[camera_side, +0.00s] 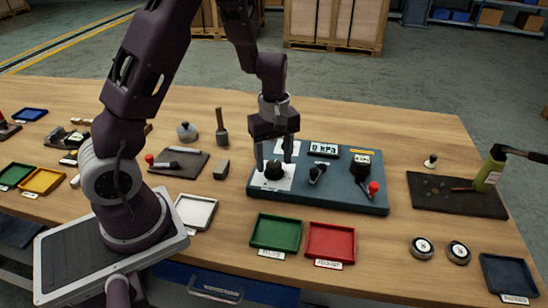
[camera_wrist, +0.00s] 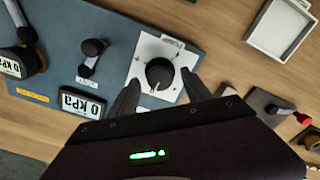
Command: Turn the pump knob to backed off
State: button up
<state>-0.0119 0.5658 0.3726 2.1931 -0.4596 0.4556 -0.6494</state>
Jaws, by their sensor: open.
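The pump knob (camera_wrist: 159,74) is a round black knob with a white pointer line, on a white plate (camera_wrist: 142,95) with a small label. In the side view the knob (camera_side: 273,170) sits at the left end of the blue-grey panel (camera_side: 330,200). My gripper (camera_side: 274,166) is above the knob, fingers pointing down. In the wrist view the open fingertips (camera_wrist: 160,84) lie on either side of the knob's near edge, and I cannot tell whether they touch it. A display reading 0 kPa (camera_side: 323,149) is on the panel.
The panel also carries a black lever (camera_side: 317,172) and a round gauge with a red-tipped lever (camera_side: 374,188). Green (camera_side: 276,232) and red (camera_side: 331,242) trays lie in front, a white tray (camera_side: 196,211) to the left. A dark mat with a bottle (camera_side: 489,170) is at right.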

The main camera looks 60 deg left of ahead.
aim_at(274, 164)
notch_tip(274, 164, up, 7)
jog(key=shift+r, duration=0.1)
jog(key=shift+d+r, duration=0.1)
jog(key=s+d+r+m+t+h, duration=0.1)
jog(key=s+d+r+m, duration=0.2)
jog(key=r, duration=0.2)
jog(key=s+d+r+m+t, duration=0.2)
jog(key=s+d+r+m, duration=0.2)
jog(key=r, duration=0.1)
jog(key=s+d+r+m+t, duration=0.1)
jog(key=s+r+m, duration=0.1)
jog(key=s+m, duration=0.2)
jog(key=s+d+r+m+t+y, duration=0.1)
jog(key=s+d+r+m, duration=0.1)
jog(key=s+m, duration=0.3)
jog(key=s, duration=0.3)
jog(key=shift+t, duration=0.3)
